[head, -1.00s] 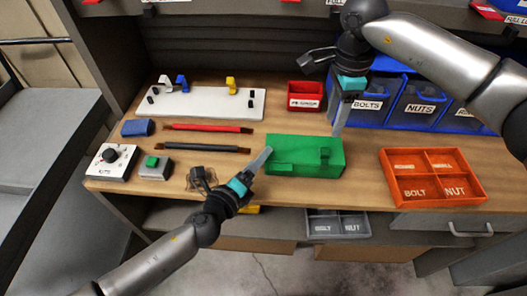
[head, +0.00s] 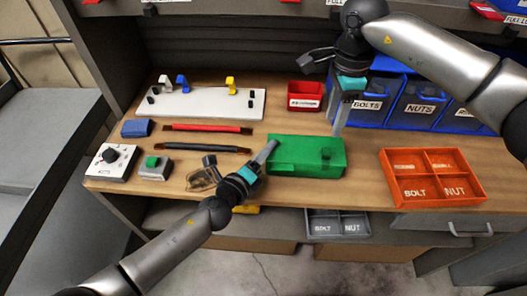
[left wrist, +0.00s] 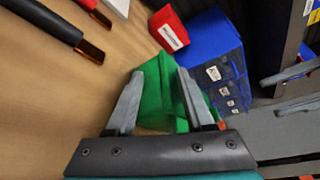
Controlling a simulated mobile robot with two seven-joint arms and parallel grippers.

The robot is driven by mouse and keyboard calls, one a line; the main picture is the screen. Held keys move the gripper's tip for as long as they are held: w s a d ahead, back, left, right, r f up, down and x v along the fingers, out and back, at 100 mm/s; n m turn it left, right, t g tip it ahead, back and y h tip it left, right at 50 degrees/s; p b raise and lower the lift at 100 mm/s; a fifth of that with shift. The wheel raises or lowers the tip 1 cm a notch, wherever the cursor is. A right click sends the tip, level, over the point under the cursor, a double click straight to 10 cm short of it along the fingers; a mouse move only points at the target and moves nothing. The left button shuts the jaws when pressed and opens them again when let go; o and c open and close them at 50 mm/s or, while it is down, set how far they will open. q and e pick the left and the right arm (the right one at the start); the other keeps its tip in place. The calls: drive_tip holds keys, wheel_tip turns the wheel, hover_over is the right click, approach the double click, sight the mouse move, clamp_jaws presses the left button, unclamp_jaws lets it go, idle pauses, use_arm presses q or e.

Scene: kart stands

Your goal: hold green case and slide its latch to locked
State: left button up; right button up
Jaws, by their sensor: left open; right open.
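The green case (head: 305,158) lies on the wooden bench near its front edge. A small raised green block, perhaps the latch, stands on its right part (head: 326,155); its setting is too small to tell. My left gripper (head: 272,146) is open at the case's left end. In the left wrist view its two fingers (left wrist: 159,76) are spread, with the green case (left wrist: 152,97) between and beyond them; contact cannot be told. My right gripper (head: 338,132) is open and points down at the case's back edge, right of its middle.
An orange divided tray (head: 432,201) lies to the right. Blue bins (head: 383,80) and a red bin (head: 305,95) stand behind. A red (head: 208,128) and a dark (head: 200,148) rod-like tool lie left, near a white rack (head: 205,103).

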use_arm(q)
drive_tip(key=shift+s, duration=0.1)
drive_tip(key=c, duration=0.7)
drive_tip(key=shift+f, duration=0.1)
clamp_jaws()
